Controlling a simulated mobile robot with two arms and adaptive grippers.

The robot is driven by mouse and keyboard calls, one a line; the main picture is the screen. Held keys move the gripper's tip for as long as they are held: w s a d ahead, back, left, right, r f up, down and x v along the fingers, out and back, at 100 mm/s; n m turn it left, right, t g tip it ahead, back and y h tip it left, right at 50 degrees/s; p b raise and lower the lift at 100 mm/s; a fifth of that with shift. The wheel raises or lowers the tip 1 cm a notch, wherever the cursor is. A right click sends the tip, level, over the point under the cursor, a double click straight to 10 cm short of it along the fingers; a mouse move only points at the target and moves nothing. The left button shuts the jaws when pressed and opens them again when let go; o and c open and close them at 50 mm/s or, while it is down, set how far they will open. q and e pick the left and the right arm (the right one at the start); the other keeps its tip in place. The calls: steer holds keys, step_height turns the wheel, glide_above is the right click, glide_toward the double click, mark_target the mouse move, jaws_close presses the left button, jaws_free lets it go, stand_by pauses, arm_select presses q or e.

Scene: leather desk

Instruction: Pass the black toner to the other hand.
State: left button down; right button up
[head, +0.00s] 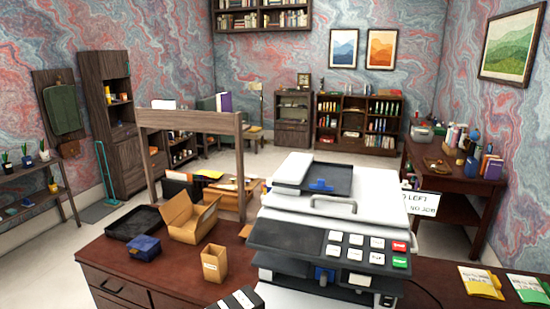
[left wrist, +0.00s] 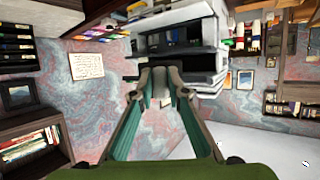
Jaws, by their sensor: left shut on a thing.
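In the left wrist view my left gripper (left wrist: 163,80) has its teal-lined fingers drawn together at the tips. They are shut on a dark thing, which I take to be the black toner; little of it shows between the tips. In the head view a black, white-striped thing (head: 238,300) shows at the bottom edge, cut off by the frame. It may be the same toner, but I cannot tell for certain. Neither gripper can be made out in the head view, and my right gripper is in no view.
A large white printer (head: 380,193) stands on the brown desk (head: 185,282) and fills its middle. Left of it are an open cardboard box (head: 190,222), a small tan box (head: 214,263), a blue box (head: 144,248) and a black tray (head: 118,228). Yellow (head: 480,282) and green (head: 528,288) packets lie right.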

arm_select(q)
steer(key=s+d+r+m+g+h, duration=0.3)
steer(key=s+r+m+g, duration=0.15)
steer(key=r, duration=0.55)
steer(key=s+a+r+n+t+y, duration=0.15)
steer(key=a+n+t, duration=0.25)
steer(key=a, duration=1.5)
steer(key=d+f, duration=0.2)
steer(key=d, duration=0.7)
steer(key=d+f, duration=0.2)
steer(key=d, duration=0.7)
step_height(320, 180, down, 15)
steer(key=b, duration=1.4)
steer(key=shift+r+y+b, duration=0.2)
steer(key=shift+y+b, duration=0.1)
steer(key=shift+y, duration=0.15)
steer(key=shift+w, duration=0.1)
